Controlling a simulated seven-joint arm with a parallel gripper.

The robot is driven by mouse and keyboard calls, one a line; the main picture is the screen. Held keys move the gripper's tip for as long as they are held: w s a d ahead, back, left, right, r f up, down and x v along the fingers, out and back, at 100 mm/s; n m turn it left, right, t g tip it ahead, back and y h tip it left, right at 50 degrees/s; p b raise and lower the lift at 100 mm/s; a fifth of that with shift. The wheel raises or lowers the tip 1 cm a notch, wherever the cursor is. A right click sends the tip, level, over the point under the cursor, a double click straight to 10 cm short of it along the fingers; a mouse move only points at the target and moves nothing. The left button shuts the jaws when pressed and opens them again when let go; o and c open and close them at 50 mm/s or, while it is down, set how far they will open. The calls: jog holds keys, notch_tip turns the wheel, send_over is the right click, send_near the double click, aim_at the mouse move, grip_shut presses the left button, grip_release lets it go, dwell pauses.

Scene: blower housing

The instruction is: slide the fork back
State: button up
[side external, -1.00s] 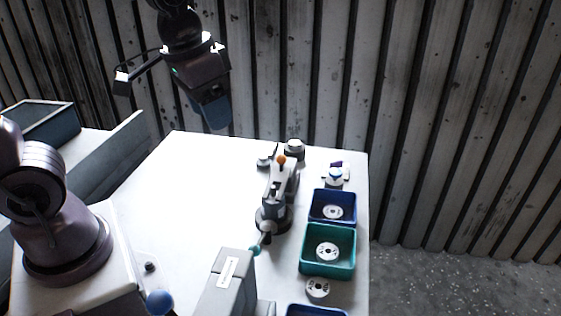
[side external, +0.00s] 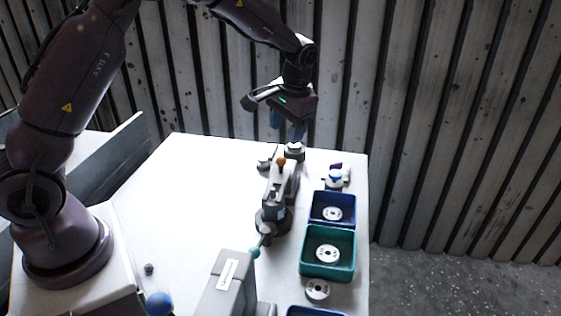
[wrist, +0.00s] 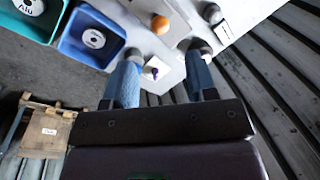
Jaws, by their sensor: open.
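I cannot clearly pick out a part that is surely the fork. A grey fixture (side external: 279,192) stands on the white table, with an orange knob (side external: 281,160) on top and a teal-tipped lever (side external: 255,252) at its near side. The orange knob also shows in the wrist view (wrist: 160,24), ahead of my fingertips. My gripper (side external: 287,130) is open and empty, pointing down above the far end of the table, behind the orange knob. Its two blue fingers stand apart in the wrist view (wrist: 164,55).
A blue bin (side external: 332,222) and a teal bin (side external: 303,265), each holding a round disc, line the right side. A small part with purple and blue (side external: 335,175) lies behind them. A grey block (side external: 228,285) stands in front. The table's left half is mostly clear.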

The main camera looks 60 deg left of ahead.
aim_at(281, 157)
jog(key=f, duration=0.3)
jog(key=a+f, duration=0.1)
jog(key=f, duration=0.3)
jog(key=a+f, duration=0.1)
jog(key=f, duration=0.2)
jog(key=shift+s+f, duration=0.15)
jog(key=shift+s, duration=0.05)
